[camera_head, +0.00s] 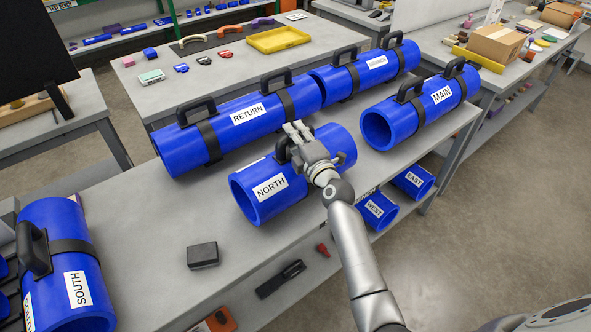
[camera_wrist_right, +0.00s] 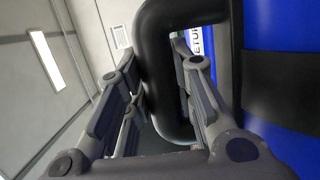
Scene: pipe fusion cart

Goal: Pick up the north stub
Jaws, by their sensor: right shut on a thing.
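The north stub (camera_head: 248,199) is a short blue pipe piece with a white NORTH label and a black handle (camera_head: 283,150). It is at the front edge of the grey cart top, in the middle of the head view; I cannot tell whether it rests there or is slightly raised. My right gripper (camera_head: 298,131) is over it, shut on the handle. In the right wrist view, the black handle loop (camera_wrist_right: 154,75) passes between the fingers. The arm hides part of the stub's right side. My left gripper is not in view.
The long RETURN pipe (camera_head: 228,117) lies close behind the stub. The MAIN pipe (camera_head: 435,98) stands to its right, and the SOUTH piece (camera_head: 68,225) at far left. A black block (camera_head: 202,255) lies at front left. WEST (camera_head: 375,207) and EAST (camera_head: 414,180) pieces sit lower down.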

